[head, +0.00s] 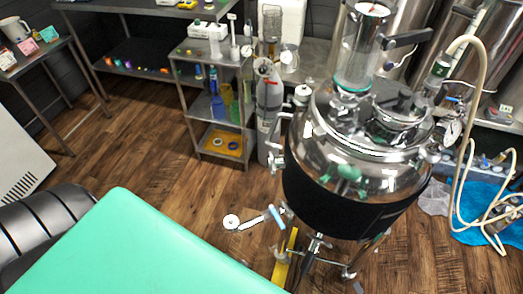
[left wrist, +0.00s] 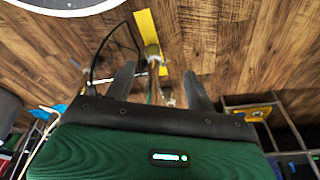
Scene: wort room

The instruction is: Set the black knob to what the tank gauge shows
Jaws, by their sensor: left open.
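The steel tank (head: 350,165) with a black band around its lower part stands right of centre in the head view. A small round gauge (head: 453,133) sits on its right side; its reading is too small to make out. I cannot pick out the black knob for certain in either view. My left gripper (left wrist: 160,88) shows in the left wrist view with its two dark fingers apart and nothing seen held between them. My right gripper is in neither view.
A shelf rack (head: 215,103) with bottles and trays stands behind the tank, left. A pale hose (head: 463,110) hangs at the right. A yellow strip (head: 286,262) lies below the tank, with a white round-ended item (head: 231,221) left of it. Wooden floor (head: 150,140) is clear at left.

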